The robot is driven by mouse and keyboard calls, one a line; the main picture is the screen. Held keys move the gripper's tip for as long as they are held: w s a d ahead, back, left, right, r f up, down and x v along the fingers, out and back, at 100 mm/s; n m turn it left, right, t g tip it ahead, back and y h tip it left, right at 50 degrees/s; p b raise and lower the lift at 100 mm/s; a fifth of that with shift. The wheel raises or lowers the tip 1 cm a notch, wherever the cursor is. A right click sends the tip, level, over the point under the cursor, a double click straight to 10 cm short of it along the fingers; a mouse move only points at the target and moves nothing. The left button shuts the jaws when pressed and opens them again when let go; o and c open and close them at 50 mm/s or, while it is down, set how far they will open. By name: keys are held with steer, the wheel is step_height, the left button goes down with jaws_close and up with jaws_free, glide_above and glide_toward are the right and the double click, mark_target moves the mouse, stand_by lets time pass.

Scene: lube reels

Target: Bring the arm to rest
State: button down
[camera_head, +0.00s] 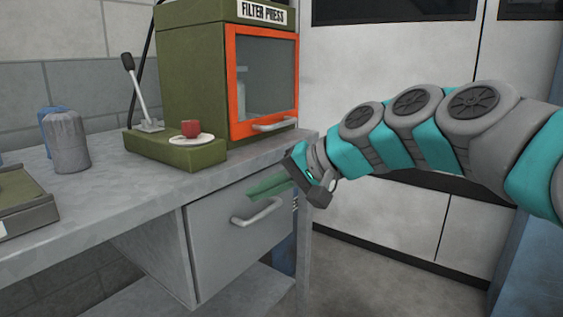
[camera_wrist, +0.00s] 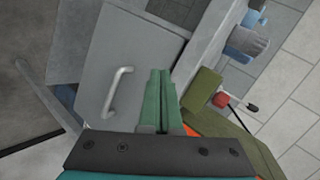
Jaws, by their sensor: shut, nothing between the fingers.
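My gripper (camera_head: 270,187) has green fingers that are shut with nothing between them. In the head view it is in front of the bench, just above the handle of the grey drawer (camera_head: 214,255), and it points left. My teal and grey arm reaches in from the right. In the wrist view the shut fingers (camera_wrist: 159,84) lie side by side, with the drawer handle (camera_wrist: 117,92) to their left. I cannot tell whether the fingers touch the drawer front. The drawer looks closed.
A green filter press (camera_head: 192,70) with an orange-framed door stands on the bench (camera_head: 110,205). A red block (camera_head: 190,128) sits on a white plate (camera_head: 191,140) on its base, beside a lever (camera_head: 138,92). Grey (camera_head: 66,143) and blue canisters stand left. Floor to the right is clear.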

steer(key=s+d+f+n+g+h, duration=0.1)
steer(key=s+d+f+g+h, duration=0.15)
steer(key=s+f, duration=0.55)
steer(key=s+d+f+n+g+h, duration=0.1)
steer(key=s+d+f+h, duration=0.3)
steer(key=s+f, duration=0.45)
steer(key=s+d+f+g+h, duration=0.3)
steer(key=s+d+f+h, duration=0.1)
steer(key=s+d+f, duration=0.7)
steer(key=shift+s+d+f, duration=0.4)
steer(key=shift+s+d, duration=0.1)
steer(key=shift+s, duration=0.55)
